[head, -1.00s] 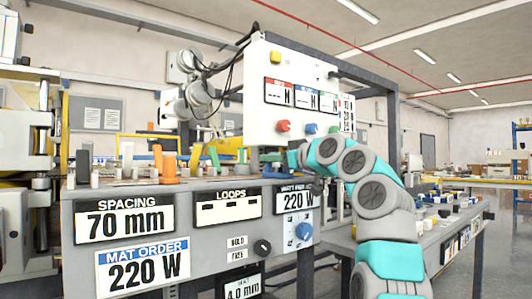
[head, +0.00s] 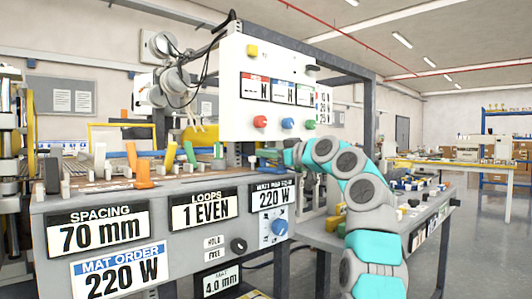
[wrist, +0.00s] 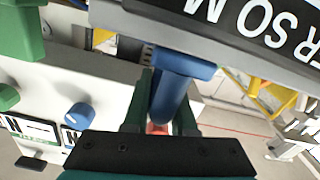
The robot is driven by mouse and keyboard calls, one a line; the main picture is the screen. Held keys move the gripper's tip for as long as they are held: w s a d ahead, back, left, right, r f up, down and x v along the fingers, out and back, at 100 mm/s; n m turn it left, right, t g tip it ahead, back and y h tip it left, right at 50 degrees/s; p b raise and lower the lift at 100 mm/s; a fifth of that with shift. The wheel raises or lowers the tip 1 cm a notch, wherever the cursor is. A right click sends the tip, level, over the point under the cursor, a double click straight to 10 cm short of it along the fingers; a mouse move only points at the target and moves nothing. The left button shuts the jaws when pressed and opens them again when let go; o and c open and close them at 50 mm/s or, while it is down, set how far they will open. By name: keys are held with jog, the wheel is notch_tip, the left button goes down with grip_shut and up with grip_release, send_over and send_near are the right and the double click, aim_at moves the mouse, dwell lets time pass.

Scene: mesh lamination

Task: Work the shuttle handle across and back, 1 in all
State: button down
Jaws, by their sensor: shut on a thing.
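The blue handle (wrist: 172,88), which I take to be the shuttle handle, stands between the two dark green fingers of my gripper (wrist: 163,112) in the wrist view. My gripper is shut on it. In the head view my gripper (head: 284,156) is at the right end of the bench top, below the white control panel, and a small blue part (head: 266,153) shows beside it. The fingertips are too small to make out there. The loops display (head: 203,211) on the grey bench front reads "1 EVEN". The spacing display (head: 97,229) reads "70 mm".
The white panel (head: 228,95) with red, blue and green knobs hangs above the bench. Orange and green levers stand on the bench top, with an orange one (head: 141,172) near its front edge. A second grey bench (head: 415,222) stands to the right. Open floor lies beyond it.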

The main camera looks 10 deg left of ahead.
jog(key=c, duration=0.8)
grip_release()
jog(key=shift+w+d, duration=0.3)
jog(key=shift+d, duration=0.05)
jog(key=shift+o, duration=0.2)
jog(key=shift+s+d+f+b, duration=0.1)
jog(key=shift+s+d+b, duration=0.2)
jog(key=shift+s+b, duration=0.1)
jog(key=b+v, duration=0.2)
jog(key=v, duration=0.4)
jog(key=shift+s+d, duration=0.25)
jog(key=shift+d, duration=0.05)
